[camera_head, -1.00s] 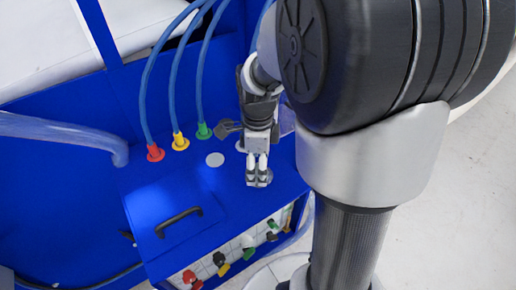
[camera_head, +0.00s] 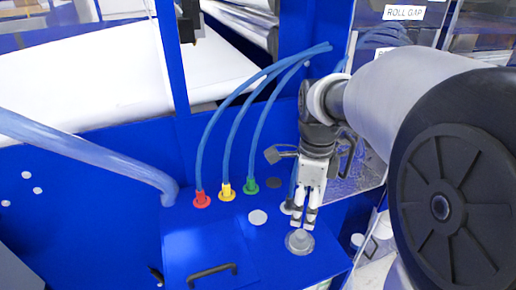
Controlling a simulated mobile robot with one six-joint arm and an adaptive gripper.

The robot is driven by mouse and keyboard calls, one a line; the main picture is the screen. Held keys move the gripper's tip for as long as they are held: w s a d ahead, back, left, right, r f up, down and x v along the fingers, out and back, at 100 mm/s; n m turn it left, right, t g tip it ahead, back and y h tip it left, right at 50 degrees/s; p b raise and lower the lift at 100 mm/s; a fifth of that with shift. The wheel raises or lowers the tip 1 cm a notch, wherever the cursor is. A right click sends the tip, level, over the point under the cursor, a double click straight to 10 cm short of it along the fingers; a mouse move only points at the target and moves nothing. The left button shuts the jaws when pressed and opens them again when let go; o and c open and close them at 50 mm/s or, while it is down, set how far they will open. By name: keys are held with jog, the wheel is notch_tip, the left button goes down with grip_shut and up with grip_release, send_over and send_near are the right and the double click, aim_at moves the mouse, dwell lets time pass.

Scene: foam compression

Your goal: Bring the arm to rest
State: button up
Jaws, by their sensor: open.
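My gripper (camera_head: 305,224) hangs from my arm on the right, its fingers pointing down. It is open, with a narrow gap between the fingers and nothing seen between them. The fingertips are just above a round grey metal fitting (camera_head: 300,242) on top of the blue cabinet (camera_head: 250,268). Whether they touch the fitting cannot be told from this angle.
Red (camera_head: 202,200), yellow (camera_head: 227,194) and green (camera_head: 251,187) hose fittings with blue hoses stand left of my gripper. A black handle (camera_head: 212,272) is on the cabinet front. A thick pale-blue hose (camera_head: 90,152) and white foam sheet (camera_head: 95,85) lie left.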

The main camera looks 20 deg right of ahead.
jog(key=s+a+f+n+t+b, duration=0.2)
jog(key=s+a+f+n+b, duration=0.1)
jog(key=n, duration=0.9)
jog(key=s+a+f+n+t+b, duration=0.2)
jog(key=s+a+f+n+b, duration=0.2)
jog(key=s+n, duration=0.6)
jog(key=a+n+b, duration=0.2)
jog(key=a+n, duration=0.1)
jog(key=shift+s+a+t, duration=0.3)
jog(key=shift+c, duration=0.4)
